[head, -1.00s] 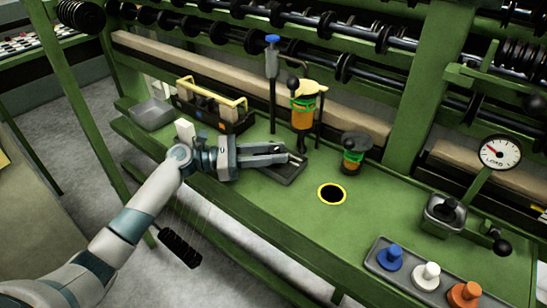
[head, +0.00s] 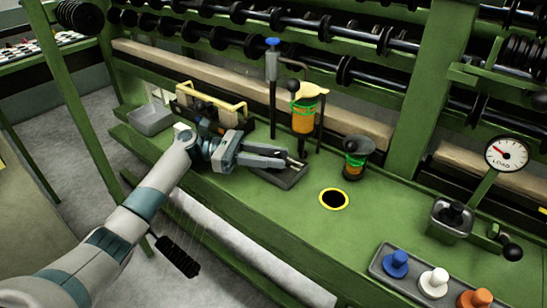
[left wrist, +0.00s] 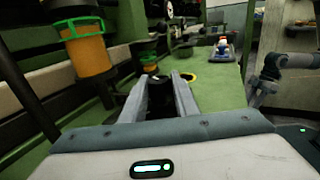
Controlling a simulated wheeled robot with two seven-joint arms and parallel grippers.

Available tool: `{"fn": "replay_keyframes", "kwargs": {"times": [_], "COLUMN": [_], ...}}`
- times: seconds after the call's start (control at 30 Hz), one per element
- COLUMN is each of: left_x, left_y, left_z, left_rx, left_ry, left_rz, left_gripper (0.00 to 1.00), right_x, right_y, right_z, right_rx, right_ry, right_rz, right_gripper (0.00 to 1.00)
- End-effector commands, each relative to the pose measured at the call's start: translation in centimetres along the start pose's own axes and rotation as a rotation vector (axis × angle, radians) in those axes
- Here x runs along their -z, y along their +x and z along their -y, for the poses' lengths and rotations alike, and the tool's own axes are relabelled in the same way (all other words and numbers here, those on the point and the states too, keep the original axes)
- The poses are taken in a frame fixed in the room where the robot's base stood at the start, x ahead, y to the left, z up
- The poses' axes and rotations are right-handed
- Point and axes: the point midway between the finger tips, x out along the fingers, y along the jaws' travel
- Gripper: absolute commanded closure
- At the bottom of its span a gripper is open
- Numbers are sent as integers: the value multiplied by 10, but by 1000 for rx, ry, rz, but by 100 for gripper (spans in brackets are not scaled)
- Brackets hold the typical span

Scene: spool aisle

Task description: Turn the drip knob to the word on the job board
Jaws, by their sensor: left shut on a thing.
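My left gripper (head: 298,160) reaches over a dark shallow tray (head: 290,181) on the green bench. In the left wrist view its two fingers (left wrist: 160,92) are closed on a black knob (left wrist: 158,98) with a small pale mark on top; I take this for the drip knob. The fingers mostly hide it in the head view, and no words around it are readable. An orange oil reservoir (head: 303,117) with a green band and yellow top stands just behind; it also shows in the left wrist view (left wrist: 86,55). I cannot make out a job board.
A green-banded pot (head: 354,160) and a yellow-rimmed hole (head: 334,200) lie to the right. A tray of blue, white and orange pegs (head: 418,280) sits at the front right, below a load gauge (head: 507,153). A grey arm, probably my right (left wrist: 285,70), shows at the wrist view's right.

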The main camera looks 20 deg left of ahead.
Motion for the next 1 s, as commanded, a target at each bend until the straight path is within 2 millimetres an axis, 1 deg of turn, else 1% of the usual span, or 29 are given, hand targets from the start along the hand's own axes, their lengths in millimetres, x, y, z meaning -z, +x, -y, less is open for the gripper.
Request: {"fn": "replay_keyframes", "kwargs": {"times": [0.17, 0.2, 0.23, 0.27, 0.67, 0.77, 0.87, 1.0], "left_x": [2, 2, 2, 2, -3, -9, -20, -41], "left_y": [1, 1, 1, 1, 0, 0, 0, 0], "left_z": [1, 1, 1, 1, 0, 0, 0, 0], "left_rx": [2, 2, 2, 1, 0, 0, 0, 1], "left_ry": [-2, -2, -2, -2, 0, 2, 2, 3], "left_rz": [-2, -2, -2, -2, -1, -1, -1, -2], "left_gripper": [95, 63, 56, 54, 54, 54, 54, 54], "right_x": [0, 0, 0, 0, 0, -1, -2, -4], "right_y": [0, 0, 0, 0, 0, -1, -2, -4], "right_z": [0, 0, 0, 0, 0, 0, 0, -2], "right_rx": [0, 0, 0, 0, 0, 0, -2, -7], "right_ry": [0, 0, 0, 0, 0, 0, -1, 0], "right_rz": [0, 0, 0, 0, 2, 6, 12, 22], "right_gripper": [69, 69, 69, 69, 69, 69, 69, 69]}}
